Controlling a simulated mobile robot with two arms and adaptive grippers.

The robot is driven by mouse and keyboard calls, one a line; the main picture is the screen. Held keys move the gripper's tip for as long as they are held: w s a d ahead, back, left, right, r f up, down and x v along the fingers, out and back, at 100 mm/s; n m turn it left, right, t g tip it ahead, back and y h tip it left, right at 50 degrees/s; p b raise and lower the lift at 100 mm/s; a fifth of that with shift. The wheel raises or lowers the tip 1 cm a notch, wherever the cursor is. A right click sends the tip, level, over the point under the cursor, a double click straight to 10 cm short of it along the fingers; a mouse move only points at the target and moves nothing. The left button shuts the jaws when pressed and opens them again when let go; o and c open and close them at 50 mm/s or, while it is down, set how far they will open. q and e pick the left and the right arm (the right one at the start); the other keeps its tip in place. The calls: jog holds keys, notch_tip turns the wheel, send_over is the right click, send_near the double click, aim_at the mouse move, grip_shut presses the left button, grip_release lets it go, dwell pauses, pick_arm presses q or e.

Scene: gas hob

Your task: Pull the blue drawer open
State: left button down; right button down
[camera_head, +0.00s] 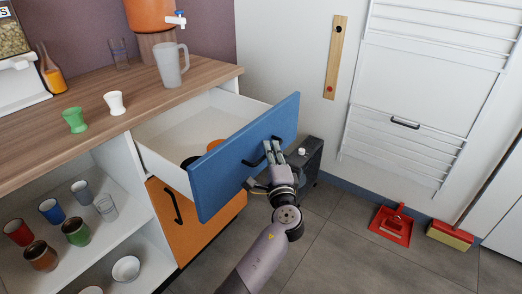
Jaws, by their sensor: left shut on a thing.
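The blue drawer (226,172) is pulled well out of the wooden-topped cabinet, and its white interior shows. Inside it lie a dark round thing (190,162) and an orange thing (214,145), both partly hidden by the front panel. My left gripper (268,166) is at the black handle (252,162) on the blue front, shut on it. The gripper covers the middle of the handle. My right gripper does not show.
The orange door (160,212) is below the drawer. Open shelves with cups (77,232) are at the left. A dark grey box (312,158) stands on the floor just behind the drawer front. A red dustpan (391,225) lies at the right; the floor between is clear.

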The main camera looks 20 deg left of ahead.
pick_arm(q)
jog(key=shift+s+d+f, duration=0.15)
jog(key=shift+s+d, duration=0.1)
jog(key=shift+d, duration=0.3)
jog(key=c, duration=1.7)
grip_release()
jog(key=v, duration=1.2)
jog(key=shift+d, duration=0.1)
